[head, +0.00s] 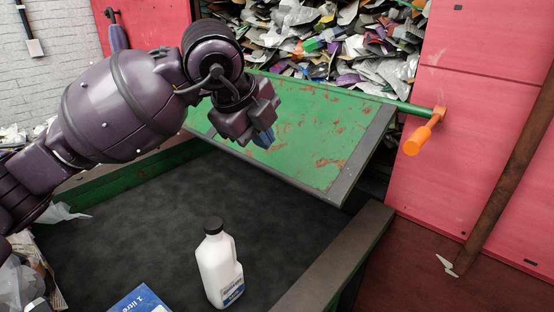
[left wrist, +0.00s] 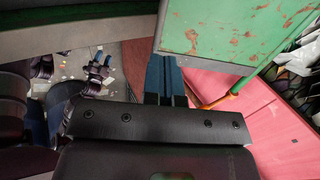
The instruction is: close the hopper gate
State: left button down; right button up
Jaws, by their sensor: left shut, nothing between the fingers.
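The hopper gate (head: 300,125) is a green, rust-flecked panel with a dark grey lower edge strip. It stands tilted out from the hopper mouth over the belt, so it is open. Its green hinge rod ends at the right in an orange handle (head: 418,139).
Mixed scrap (head: 330,40) fills the hopper behind the gate. A white bottle with a black cap (head: 217,270) stands on the dark belt (head: 150,225), with a blue carton (head: 140,300) nearby. Red panels (head: 480,90) and a brown post (head: 505,190) are at the right.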

aim_at(290, 182)
pick_arm(q)
jog(key=x, duration=1.2)
jog(key=shift+w+d+f, duration=0.15)
jog(key=shift+w+f, duration=0.05)
jog(key=shift+f, duration=0.1)
jog(key=shift+w+d+f, duration=0.1)
jog(key=shift+w+f, duration=0.05)
jog(key=shift+f, duration=0.2)
pick_arm(e)
jog(key=shift+w+r, duration=0.1)
pick_arm(q)
jog(key=b+x, duration=0.2)
jog(key=x, duration=0.5)
jog(key=shift+w+d+f+b, duration=0.15)
jog(key=shift+d+f+b, duration=0.05)
jog(key=shift+f+b, duration=0.1)
pick_arm(e)
notch_tip(290, 182, down, 3)
jog(key=shift+w+f, duration=0.1)
pick_arm(q)
jog(key=shift+r, duration=0.15)
pick_arm(e)
jog(key=shift+s, duration=0.35)
